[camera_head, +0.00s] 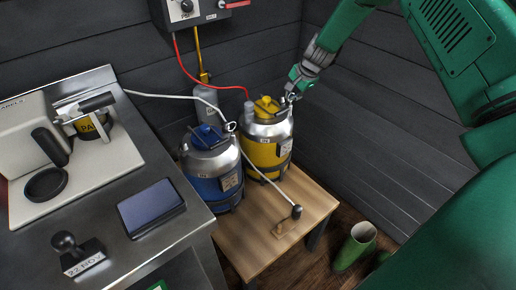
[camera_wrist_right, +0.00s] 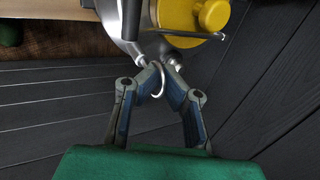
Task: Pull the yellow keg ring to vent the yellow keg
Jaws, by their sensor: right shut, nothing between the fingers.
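The yellow keg (camera_head: 260,153), with a metal top and yellow cap, stands on the wooden table (camera_head: 247,240). In the head view my right gripper (camera_head: 291,95) is at the right side of its top. In the wrist view its fingers (camera_wrist_right: 159,72) meet by the keg's metal rim. The yellow keg ring (camera_wrist_right: 160,84), a bright curved metal loop, shows at the fingertips. The fingers are shut and I do not see them gripping it; the exact contact is unclear. My left gripper is not in view.
A blue keg (camera_head: 210,186) with its own ring (camera_head: 231,126) stands left of the yellow one. A white hose (camera_head: 165,96) and a red hose (camera_head: 212,84) run nearby. A steel counter (camera_head: 120,192) is at left. A dark plank wall (camera_head: 370,130) is close at right.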

